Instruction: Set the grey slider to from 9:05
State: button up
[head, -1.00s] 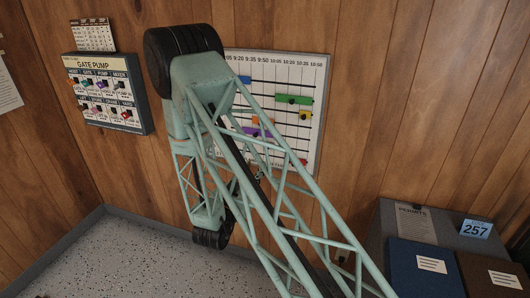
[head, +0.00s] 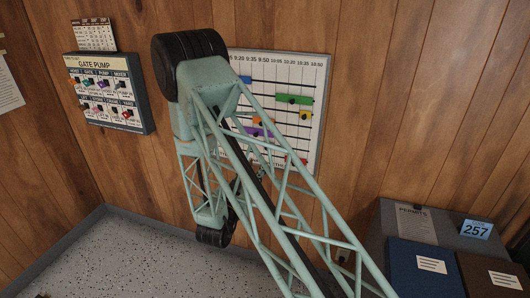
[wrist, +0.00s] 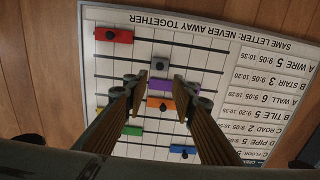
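The schedule board (wrist: 205,115) appears upside down in the wrist view, with sliders on black horizontal rails. The grey slider (wrist: 160,65) has a dark knob and sits on an upper rail in that picture, near the middle. My gripper (wrist: 157,80) is open, its two fingers apart and pointing at the board. The grey slider shows between and just past the fingertips; I cannot tell whether they touch it. In the head view the board (head: 317,70) is partly behind my arm. The grey slider and the gripper are hidden there.
A red slider (wrist: 113,35) is up and left of the grey one in the wrist view. Purple (wrist: 158,86) and orange (wrist: 160,103) sliders lie just below it, close to the fingers. A gate pump panel (head: 106,92) hangs left. Permit boxes (head: 388,215) stand at right.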

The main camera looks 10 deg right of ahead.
jog(key=b+x, duration=0.1)
jog(key=x, duration=1.1)
jog(key=shift+c, duration=0.3)
grip_shut()
